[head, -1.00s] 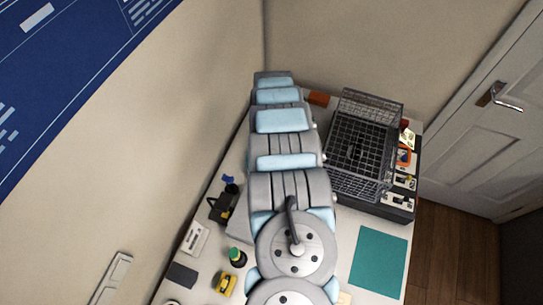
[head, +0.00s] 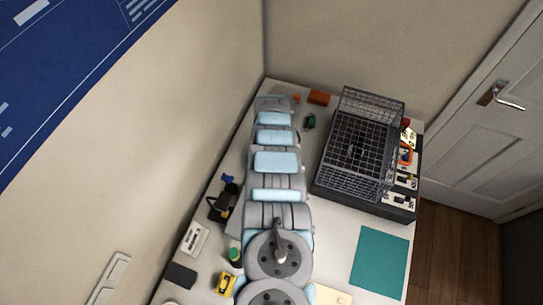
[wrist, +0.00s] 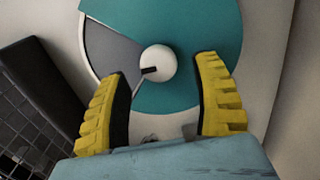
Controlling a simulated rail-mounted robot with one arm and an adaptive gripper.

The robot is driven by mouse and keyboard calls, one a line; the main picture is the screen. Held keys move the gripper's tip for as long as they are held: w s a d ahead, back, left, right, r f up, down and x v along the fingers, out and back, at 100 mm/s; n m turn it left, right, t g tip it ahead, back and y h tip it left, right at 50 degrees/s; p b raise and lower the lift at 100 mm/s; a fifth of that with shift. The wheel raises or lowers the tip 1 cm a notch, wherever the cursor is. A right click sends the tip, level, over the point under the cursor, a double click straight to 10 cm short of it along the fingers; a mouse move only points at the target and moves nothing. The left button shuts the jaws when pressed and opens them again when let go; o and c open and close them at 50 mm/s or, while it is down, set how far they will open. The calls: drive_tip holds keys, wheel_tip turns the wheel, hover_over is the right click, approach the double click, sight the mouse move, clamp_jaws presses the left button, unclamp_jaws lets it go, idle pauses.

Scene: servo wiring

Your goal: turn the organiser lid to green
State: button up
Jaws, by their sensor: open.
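The round organiser shows in the wrist view, with a pale rim (wrist: 240,95). Its face is mostly teal (wrist: 190,25), with a grey wedge (wrist: 108,48) at the upper left. A white round knob (wrist: 158,60) with a short dark mark sits in its middle. My gripper (wrist: 162,67) has two yellow ribbed fingers, wide apart, one on each side of the knob. The knob looks free of both fingers; how far they are above the face I cannot tell. In the head view my arm hides the organiser and my gripper.
A dark wire-mesh basket (head: 326,185) stands to the right of my arm. A teal mat (head: 379,258) lies at the table's front right. An orange-brown block (head: 319,97) lies at the back. Small items, including a yellow one (head: 226,283), lie left of my arm.

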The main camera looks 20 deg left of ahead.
drive_tip(key=shift+f+b, duration=1)
drive_tip(key=shift+f, duration=0.55)
clamp_jaws()
